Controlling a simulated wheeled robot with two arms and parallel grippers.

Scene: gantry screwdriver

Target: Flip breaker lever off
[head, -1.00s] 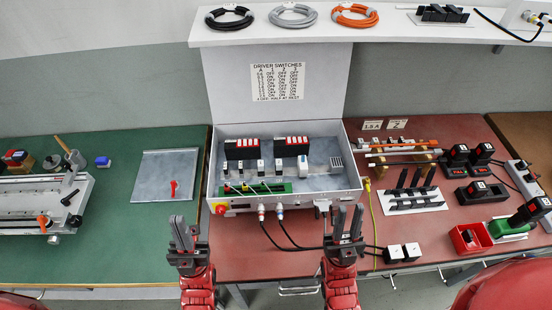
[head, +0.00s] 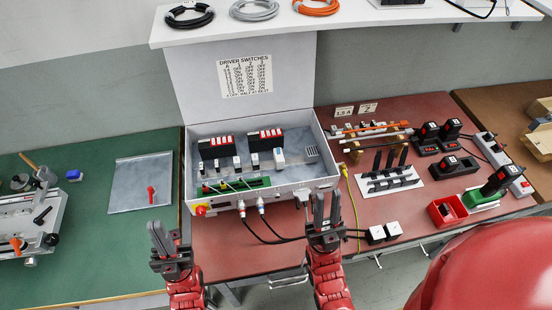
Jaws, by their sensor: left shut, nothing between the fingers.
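The open grey control box (head: 328,178) stands at the middle, its lid raised behind it. Inside is a row of small white-and-black modules (head: 255,161) in front of two black units with red marks (head: 215,147). Which one carries the breaker lever is too small to tell. My left gripper (head: 163,240) is shut and empty, in front of the box and left of the knob.
A grey plate with a red lever (head: 151,192) lies on the green bench. A shelf with cable coils overhangs the back.

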